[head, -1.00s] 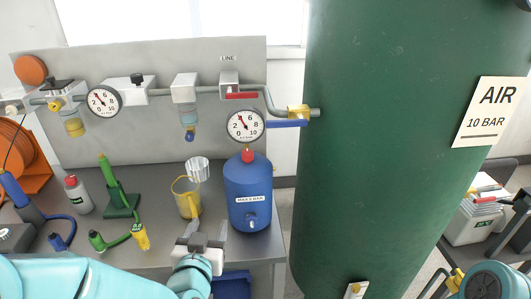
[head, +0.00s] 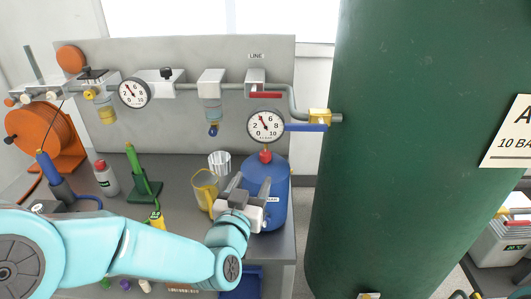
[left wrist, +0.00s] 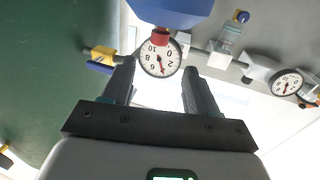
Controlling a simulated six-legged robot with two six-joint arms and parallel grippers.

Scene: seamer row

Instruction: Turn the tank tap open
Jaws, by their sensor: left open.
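The tap at the green tank is a yellow valve body (head: 319,116) on the grey pipe where it meets the tank. Its blue lever (head: 305,127) lies just below, pointing left in the head view. In the left wrist view, upside down, the yellow valve (left wrist: 103,53) and blue lever (left wrist: 99,68) show left of the fingers. My left gripper (head: 248,184) is open and empty, in front of the small blue tank (head: 277,190), below and left of the tap and apart from it. The open fingers also show in the left wrist view (left wrist: 158,75). My right gripper is not in view.
A gauge (head: 266,126) stands above the blue tank, left of the lever. A red lever (head: 265,95) sits under the LINE label. A yellow jug (head: 204,190) and a clear beaker (head: 219,163) stand beside my gripper. The large green tank (head: 400,150) fills the right.

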